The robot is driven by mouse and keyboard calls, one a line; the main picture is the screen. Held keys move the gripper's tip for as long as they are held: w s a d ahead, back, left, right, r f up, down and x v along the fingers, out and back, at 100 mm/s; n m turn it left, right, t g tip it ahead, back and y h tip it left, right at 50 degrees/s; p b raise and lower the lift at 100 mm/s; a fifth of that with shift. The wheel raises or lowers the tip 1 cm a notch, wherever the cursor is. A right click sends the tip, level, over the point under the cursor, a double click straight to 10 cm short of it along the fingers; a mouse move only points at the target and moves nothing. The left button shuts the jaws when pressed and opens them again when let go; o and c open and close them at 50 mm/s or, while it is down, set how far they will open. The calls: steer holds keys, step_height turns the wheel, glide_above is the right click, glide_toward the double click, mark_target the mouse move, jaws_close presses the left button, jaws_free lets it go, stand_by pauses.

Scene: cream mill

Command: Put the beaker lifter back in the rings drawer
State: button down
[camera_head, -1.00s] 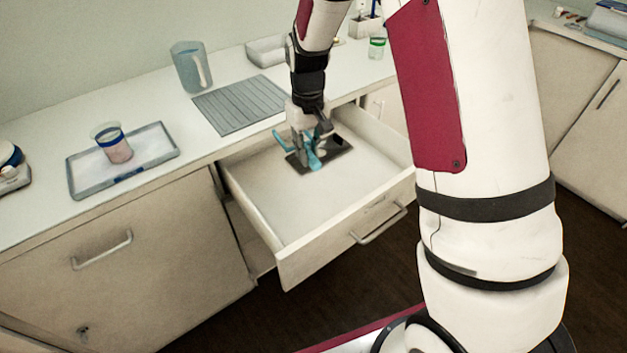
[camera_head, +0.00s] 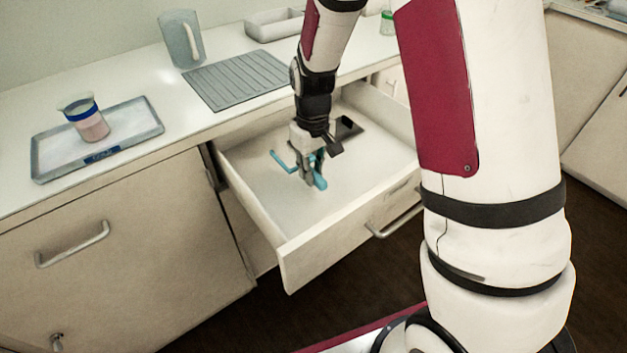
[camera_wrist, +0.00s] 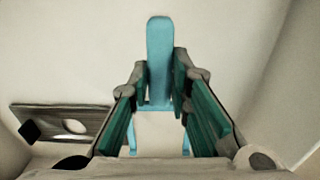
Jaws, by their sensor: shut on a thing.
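The beaker lifter is light blue; its handle shows between the fingers in the wrist view (camera_wrist: 160,62), and part of it shows at my gripper in the head view (camera_head: 320,181). My gripper (camera_head: 312,172) is shut on it, inside the outline of the open drawer (camera_head: 330,242). My gripper also shows in the wrist view (camera_wrist: 162,85), its finger pads against both sides of the handle. Whether the lifter touches the drawer floor, I cannot tell. A dark flat plate with a pale round spot (camera_wrist: 68,126) lies on the drawer floor beside the gripper.
On the counter stand a tray (camera_head: 140,130) with a beaker of pink contents (camera_head: 92,124), a jug (camera_head: 182,40), a grey ribbed mat (camera_head: 236,80) and a white bin (camera_head: 272,26). The drawer's front and left part is clear. Its walls surround my gripper.

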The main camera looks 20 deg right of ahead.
mark_target(312, 192)
steer(key=shift+f+b, duration=0.3)
steer(key=shift+f, duration=1.95)
steer(key=shift+f, duration=0.1)
steer(key=shift+f, duration=0.15)
steer(key=c, duration=1.5)
jaws_free()
